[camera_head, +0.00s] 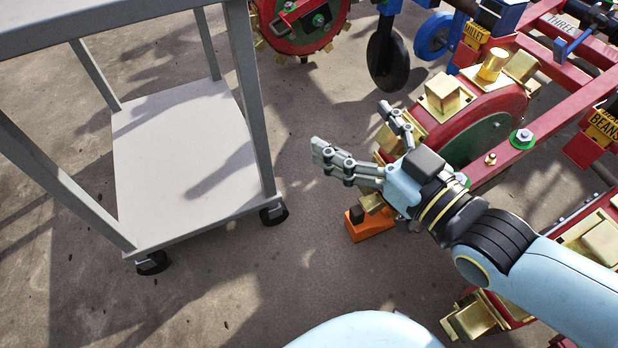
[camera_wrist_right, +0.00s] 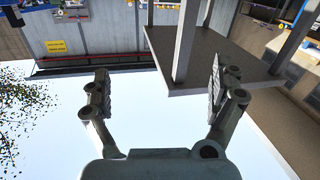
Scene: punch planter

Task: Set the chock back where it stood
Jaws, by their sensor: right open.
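The orange chock (camera_head: 368,229), with a dark block on top, rests on the concrete ground beside the lower edge of a red planter wheel (camera_head: 480,108). My right forearm and wrist pass partly in front of it, so I cannot tell whether it touches the wheel. My right gripper (camera_head: 353,131) is above and beyond the chock, pointing away from it, with its fingers spread and nothing between them. The right wrist view also shows the open, empty fingers (camera_wrist_right: 158,72). The chock is not in that view. My left gripper is not in view.
A grey wheeled cart (camera_head: 180,150) stands to the left, its casters on the ground; it also shows in the right wrist view (camera_wrist_right: 217,58). The red planter frame (camera_head: 545,122) with brass punches fills the right. Bare concrete (camera_head: 300,265) lies between cart and chock.

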